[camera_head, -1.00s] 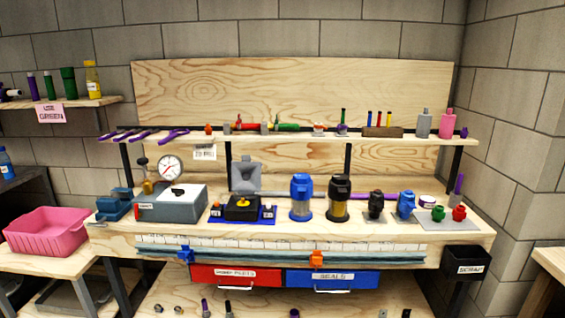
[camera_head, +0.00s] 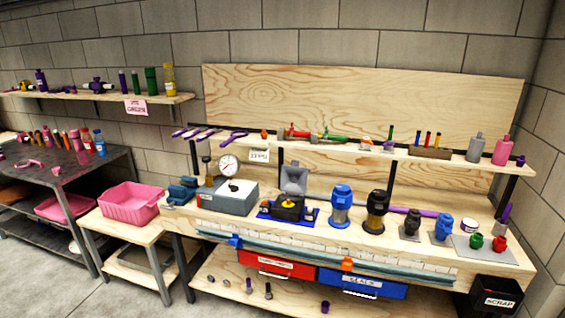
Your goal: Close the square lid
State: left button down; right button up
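A grey square lid (camera_head: 295,179) stands raised, tilted up at the back of a small dark square box (camera_head: 288,207). A yellow part (camera_head: 288,204) shows at the top of the box. The box sits on a blue base (camera_head: 265,212) on the workbench, right of a grey box with a dial gauge. The lid appears open. Neither of my grippers is in view.
The wooden workbench (camera_head: 400,254) also holds a blue-topped filter (camera_head: 341,206), a black-topped filter (camera_head: 376,211) and a blue vise (camera_head: 182,190). A shelf (camera_head: 340,146) with tools runs above. A pink bin (camera_head: 131,203) stands left; a scrap bin (camera_head: 496,297) hangs right.

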aim_at(294, 178)
jog(key=l+u, duration=0.1)
jog(key=u, duration=0.35)
jog(key=l+u, duration=0.15)
jog(key=u, duration=0.25)
jog(key=l+u, duration=0.15)
jog(key=u, duration=0.3)
jog(key=l+u, duration=0.15)
jog(key=u, duration=0.25)
jog(key=l+u, duration=0.3)
jog(key=k+l+u, duration=0.3)
jog(key=l, duration=0.2)
jog(key=i, duration=0.1)
